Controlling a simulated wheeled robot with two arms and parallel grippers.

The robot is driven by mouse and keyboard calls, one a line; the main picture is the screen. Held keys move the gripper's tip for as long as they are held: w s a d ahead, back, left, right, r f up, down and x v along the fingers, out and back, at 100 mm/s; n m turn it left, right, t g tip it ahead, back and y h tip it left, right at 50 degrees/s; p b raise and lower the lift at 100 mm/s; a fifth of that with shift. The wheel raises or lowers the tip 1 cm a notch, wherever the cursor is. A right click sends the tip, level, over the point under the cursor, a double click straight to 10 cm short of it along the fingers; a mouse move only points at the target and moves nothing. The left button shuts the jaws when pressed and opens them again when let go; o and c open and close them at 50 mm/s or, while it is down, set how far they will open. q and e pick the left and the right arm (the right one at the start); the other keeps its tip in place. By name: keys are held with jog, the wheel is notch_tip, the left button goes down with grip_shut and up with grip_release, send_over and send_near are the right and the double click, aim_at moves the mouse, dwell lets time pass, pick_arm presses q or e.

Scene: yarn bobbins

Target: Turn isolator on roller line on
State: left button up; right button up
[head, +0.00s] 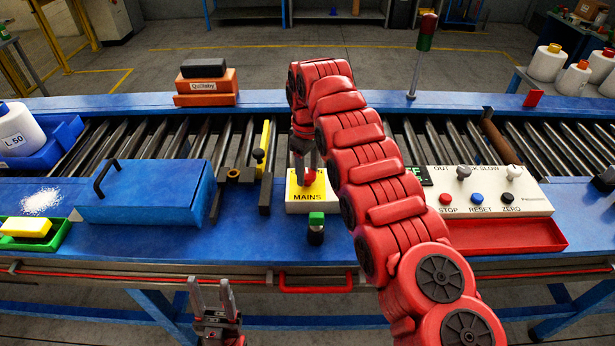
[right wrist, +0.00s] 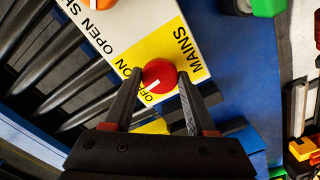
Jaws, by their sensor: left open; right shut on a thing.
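The isolator is a red round knob (right wrist: 158,73) on a yellow plate (right wrist: 189,38) marked MAINS, on a white panel. In the head view the red knob (head: 309,179) shows just under my right gripper (head: 305,170). In the right wrist view the two fingers of my right gripper (right wrist: 158,82) stand on either side of the knob and are shut on it. The knob's white pointer mark points toward the OFF label. My left gripper (head: 213,295) is open and empty, low in front of the table's front edge.
A blue lidded box (head: 145,195) stands left of the panel. A green-topped black piece (head: 316,228) stands just in front of the panel. A control panel (head: 490,195) with STOP, RESET and ZERO buttons and a red tray (head: 510,236) are at right. The roller conveyor (head: 230,140) runs behind.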

jog(key=m, duration=0.5)
jog(key=shift+w+r+m, duration=0.1)
jog(key=shift+m, duration=0.2)
jog(key=m, duration=0.4)
jog(key=shift+m, duration=0.4)
jog(key=o, duration=1.4)
jog(key=shift+c, duration=0.2)
